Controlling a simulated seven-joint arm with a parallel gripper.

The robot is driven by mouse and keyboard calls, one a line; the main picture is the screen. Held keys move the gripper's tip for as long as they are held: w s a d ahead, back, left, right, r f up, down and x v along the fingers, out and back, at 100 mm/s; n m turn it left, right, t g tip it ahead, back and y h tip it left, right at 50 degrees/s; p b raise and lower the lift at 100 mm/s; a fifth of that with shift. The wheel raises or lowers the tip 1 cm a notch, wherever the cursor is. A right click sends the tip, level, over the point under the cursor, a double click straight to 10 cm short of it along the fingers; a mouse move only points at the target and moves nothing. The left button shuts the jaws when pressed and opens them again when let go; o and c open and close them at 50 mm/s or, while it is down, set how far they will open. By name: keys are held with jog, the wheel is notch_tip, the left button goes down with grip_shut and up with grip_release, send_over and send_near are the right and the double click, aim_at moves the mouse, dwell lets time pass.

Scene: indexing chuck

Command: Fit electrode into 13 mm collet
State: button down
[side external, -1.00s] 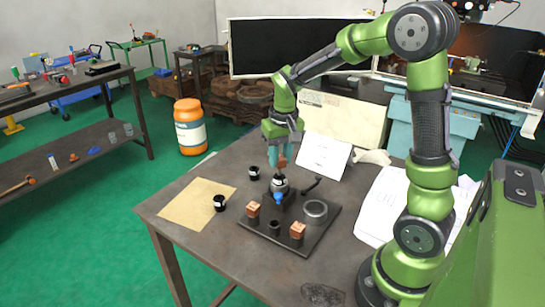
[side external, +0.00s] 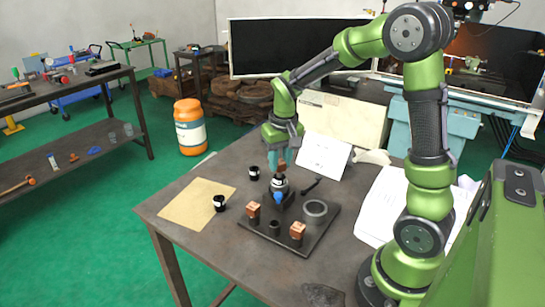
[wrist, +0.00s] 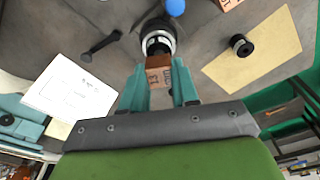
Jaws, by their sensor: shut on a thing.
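My gripper (wrist: 160,88) is shut on a copper electrode block (wrist: 158,74) with dark markings on its face, held between the teal fingers. In the side view my gripper (side external: 279,160) is above the chuck (side external: 280,185), a dark round body with a pale ring and a blue ball knob (side external: 278,197). In the wrist view the electrode's far end is at the near edge of the chuck (wrist: 158,38). The electrode's lower end and the collet mouth are partly hidden; I cannot tell whether they touch.
The dark base plate (side external: 312,245) also carries copper blocks (side external: 297,231) and a grey ring (side external: 315,209). A black lever (wrist: 101,43) lies beside the chuck. A white card (side external: 325,154) stands behind.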

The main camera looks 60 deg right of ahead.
jog(key=shift+f, duration=1.1)
jog(key=c, duration=0.8)
grip_release()
jog(key=r, duration=0.5)
jog(key=s+r, duration=0.1)
jog(key=r, duration=0.5)
jog(key=a+r, duration=0.1)
jog(key=r, duration=0.4)
jog(key=shift+s+r, duration=0.4)
jog(key=s+a+f+t+y, duration=0.1)
jog(key=s+a+t, duration=0.1)
jog(key=s+a, duration=0.1)
jog(key=s+a+f+n+t, duration=0.1)
jog(key=s+a+t, duration=0.1)
jog(key=s+a, duration=0.2)
jog(key=s+a+f+n+t+y, duration=0.1)
jog(key=s+a+t, duration=0.1)
jog(key=s+a, duration=0.2)
jog(key=shift+a+y, duration=0.3)
jog(key=shift+a, duration=0.9)
